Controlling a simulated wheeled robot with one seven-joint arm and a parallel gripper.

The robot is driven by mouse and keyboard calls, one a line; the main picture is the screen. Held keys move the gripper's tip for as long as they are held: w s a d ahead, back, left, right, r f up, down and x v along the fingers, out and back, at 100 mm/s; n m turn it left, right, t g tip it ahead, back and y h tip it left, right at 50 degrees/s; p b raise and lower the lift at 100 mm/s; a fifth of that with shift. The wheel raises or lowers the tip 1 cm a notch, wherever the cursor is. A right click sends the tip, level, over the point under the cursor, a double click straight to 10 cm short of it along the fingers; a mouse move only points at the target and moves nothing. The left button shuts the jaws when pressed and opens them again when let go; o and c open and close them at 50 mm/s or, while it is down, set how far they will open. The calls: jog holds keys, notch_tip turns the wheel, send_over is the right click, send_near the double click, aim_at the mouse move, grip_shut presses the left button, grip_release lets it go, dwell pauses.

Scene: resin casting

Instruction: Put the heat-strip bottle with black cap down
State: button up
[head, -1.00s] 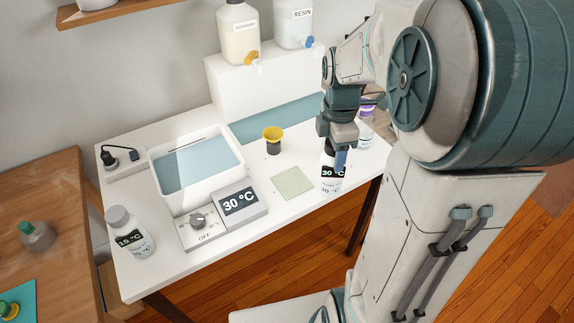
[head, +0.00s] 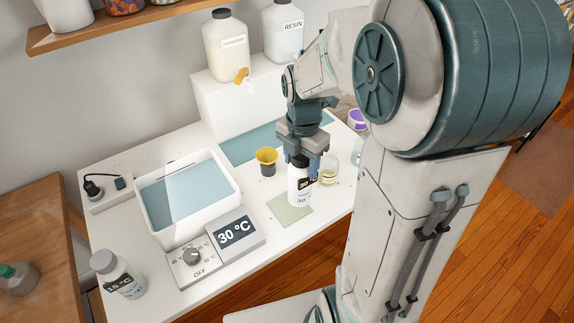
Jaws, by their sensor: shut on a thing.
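The heat-strip bottle with black cap (head: 299,187) is white with a dark strip that reads 30. It is upright at the right part of the white table. My gripper (head: 301,160) is shut on its top from above, and the jaws hide most of the cap. The bottle's base overlaps the pale green square mat (head: 284,212) in the head view. I cannot tell whether the base touches the mat.
A water bath (head: 160,226), a 30 °C display (head: 236,232) and a dial box (head: 192,262) are to the left. A grey-capped bottle (head: 118,276) stands front left. Two jugs stand behind.

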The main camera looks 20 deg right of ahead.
jog(key=shift+w+a+f, duration=0.85)
jog(key=shift+w+a, duration=0.2)
jog(key=shift+w, duration=0.05)
jog(key=shift+f+p, duration=0.35)
jog(key=shift+f, duration=1.75)
jog(key=shift+f, duration=0.2)
jog(key=o, duration=1.7)
jog(key=shift+r, duration=0.1)
jog(key=shift+c, duration=0.2)
jog(key=shift+r, duration=0.15)
